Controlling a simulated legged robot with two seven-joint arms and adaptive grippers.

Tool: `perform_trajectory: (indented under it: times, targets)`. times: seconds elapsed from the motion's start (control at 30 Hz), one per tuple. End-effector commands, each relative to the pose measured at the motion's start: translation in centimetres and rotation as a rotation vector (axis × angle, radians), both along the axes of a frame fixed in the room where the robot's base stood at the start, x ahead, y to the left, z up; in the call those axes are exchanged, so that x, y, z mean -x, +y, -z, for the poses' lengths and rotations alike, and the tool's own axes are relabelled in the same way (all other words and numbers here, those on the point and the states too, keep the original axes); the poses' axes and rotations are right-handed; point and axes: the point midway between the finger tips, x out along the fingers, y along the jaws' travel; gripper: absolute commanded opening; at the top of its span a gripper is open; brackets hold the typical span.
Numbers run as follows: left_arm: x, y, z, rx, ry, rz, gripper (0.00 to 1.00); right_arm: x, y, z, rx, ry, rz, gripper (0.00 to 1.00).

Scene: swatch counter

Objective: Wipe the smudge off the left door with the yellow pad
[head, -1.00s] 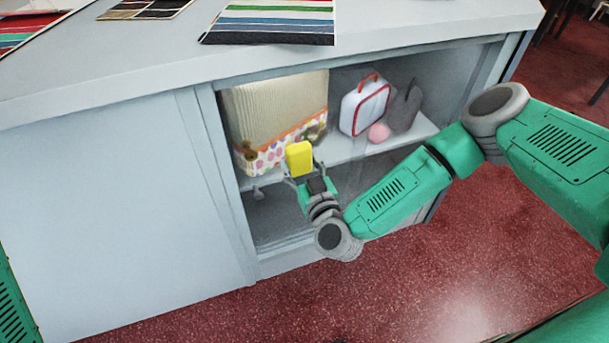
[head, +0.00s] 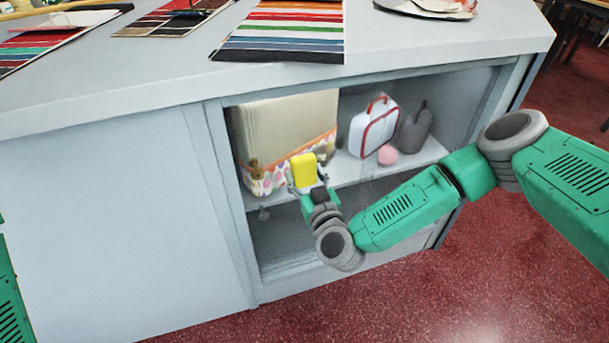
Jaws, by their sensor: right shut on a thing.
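My right gripper (head: 316,190) is shut on the yellow pad (head: 303,170) and holds it upright at the front of the cabinet's shelf bay. A dull brownish mark (head: 325,151) shows just right of the pad's top; I cannot tell whether it is the smudge on a clear door or something behind. The bay looks faintly hazy, as if glazed, but door edges within it are unclear. Whether the pad touches a surface cannot be told. My left gripper is out of view; only part of my left arm shows at the left edge.
A plain pale panel (head: 110,220) fills the cabinet's left part. On the shelf (head: 350,172) stand a patterned box (head: 290,125), a white case with red trim (head: 373,128), a pink ball (head: 387,155) and a dark grey object (head: 414,130). Swatch cards (head: 285,32) lie on the countertop (head: 400,45).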

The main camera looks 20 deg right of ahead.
Motion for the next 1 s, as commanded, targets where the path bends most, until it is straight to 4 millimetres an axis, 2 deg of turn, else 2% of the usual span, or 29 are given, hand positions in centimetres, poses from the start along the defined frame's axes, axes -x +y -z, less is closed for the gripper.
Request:
perform_trajectory:
  times: [1.0]
  targets:
    - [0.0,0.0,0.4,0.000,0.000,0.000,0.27,-1.8,-0.1,0.0,0.001,-0.001,0.000,0.27]
